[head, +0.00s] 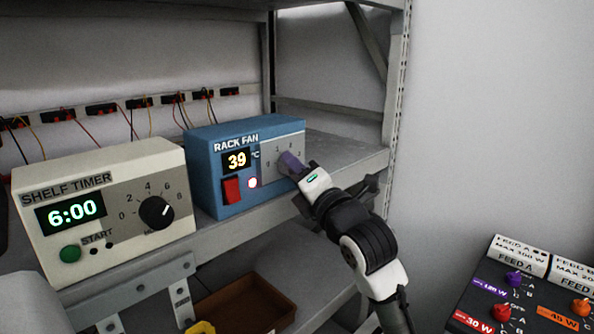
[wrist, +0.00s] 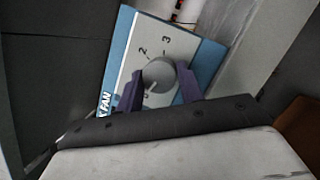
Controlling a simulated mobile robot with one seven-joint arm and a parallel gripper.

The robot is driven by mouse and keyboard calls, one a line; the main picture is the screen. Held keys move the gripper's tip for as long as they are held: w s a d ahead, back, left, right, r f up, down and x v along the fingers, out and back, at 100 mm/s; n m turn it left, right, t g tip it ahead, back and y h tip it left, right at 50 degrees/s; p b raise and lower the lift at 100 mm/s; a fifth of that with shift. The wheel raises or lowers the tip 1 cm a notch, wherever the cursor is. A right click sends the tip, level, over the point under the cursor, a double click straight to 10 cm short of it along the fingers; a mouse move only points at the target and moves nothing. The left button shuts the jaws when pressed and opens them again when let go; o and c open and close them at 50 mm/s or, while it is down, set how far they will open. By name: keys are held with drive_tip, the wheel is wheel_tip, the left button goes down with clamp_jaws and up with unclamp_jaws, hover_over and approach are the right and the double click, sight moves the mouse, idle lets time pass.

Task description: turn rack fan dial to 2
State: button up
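The rack fan (head: 214,165) is a blue box with a light grey dial panel, on the shelf in the head view. Its display reads 39 °C. The round grey dial (wrist: 158,75) shows in the wrist view, with 2 and 3 printed above it. Its mark seems to point down-left, near the 0. My gripper (head: 291,162) is at the dial and hides it in the head view. In the wrist view its two purple fingers (wrist: 160,80) stand on either side of the dial, very close to it. Whether they press on it I cannot tell.
A cream shelf timer (head: 105,200) reading 6:00 stands left of the fan. A brown tray (head: 245,303) is below the shelf. A dark panel with coloured knobs (head: 530,300) is at lower right. A shelf upright (head: 395,100) rises right of my gripper.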

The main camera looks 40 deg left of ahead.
drive_tip(key=shift+c, duration=0.6)
drive_tip(key=shift+m, duration=0.4)
drive_tip(key=m+g+h+p, duration=0.1)
drive_tip(key=m+p, duration=0.3)
drive_tip(key=m, duration=0.1)
drive_tip(key=m+g+h+p, duration=0.1)
drive_tip(key=m+h+p, duration=0.1)
drive_tip(key=m+p, duration=0.2)
drive_tip(key=r+m+h+p, duration=0.1)
drive_tip(key=m+p, duration=0.3)
drive_tip(key=m, duration=0.4)
drive_tip(key=shift+g+h, duration=0.4)
drive_tip(key=shift+h, duration=0.1)
drive_tip(key=shift+f+m, duration=0.1)
drive_tip(key=shift+m, duration=0.2)
